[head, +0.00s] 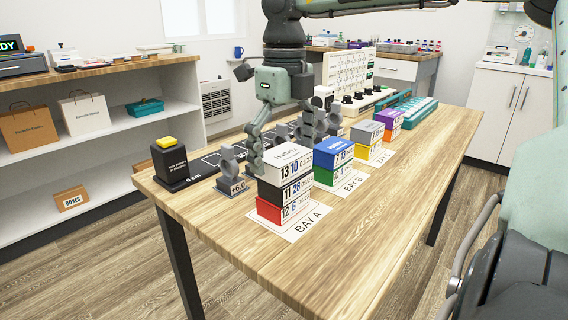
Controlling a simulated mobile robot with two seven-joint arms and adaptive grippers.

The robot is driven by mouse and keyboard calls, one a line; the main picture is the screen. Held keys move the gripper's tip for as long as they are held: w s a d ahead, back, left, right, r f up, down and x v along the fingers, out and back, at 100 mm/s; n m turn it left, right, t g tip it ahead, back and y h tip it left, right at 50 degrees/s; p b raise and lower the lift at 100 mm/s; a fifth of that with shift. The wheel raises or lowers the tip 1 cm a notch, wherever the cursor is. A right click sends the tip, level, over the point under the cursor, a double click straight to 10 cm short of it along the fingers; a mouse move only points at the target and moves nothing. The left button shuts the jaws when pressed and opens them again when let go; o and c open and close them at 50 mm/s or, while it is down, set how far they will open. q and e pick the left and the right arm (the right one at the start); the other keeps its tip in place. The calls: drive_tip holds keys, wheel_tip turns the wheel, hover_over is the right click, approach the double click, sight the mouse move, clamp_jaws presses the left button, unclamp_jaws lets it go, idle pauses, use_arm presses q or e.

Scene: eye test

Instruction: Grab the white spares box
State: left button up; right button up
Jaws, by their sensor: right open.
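A white box (288,168) with a printed label and numbers on its front is the top of the stack on the bay A mat (303,229). Under it are a black box (286,190) and a red box (270,212). My right gripper (285,143) points down just behind and above the white box, in the middle of the view. It is open, and one finger hangs at the box's left rear side. Whether it touches the box is unclear. My left gripper is not in view.
Bay B holds a blue box (333,152) on a green one; further stacks stand behind. A grey ring stand (231,166) and a black block with a yellow top (169,162) are left of the stack. The table's front right (290,262) is clear.

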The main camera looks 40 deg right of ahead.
drive_tip(key=c, duration=1.3)
drive_tip(key=shift+r, duration=0.15)
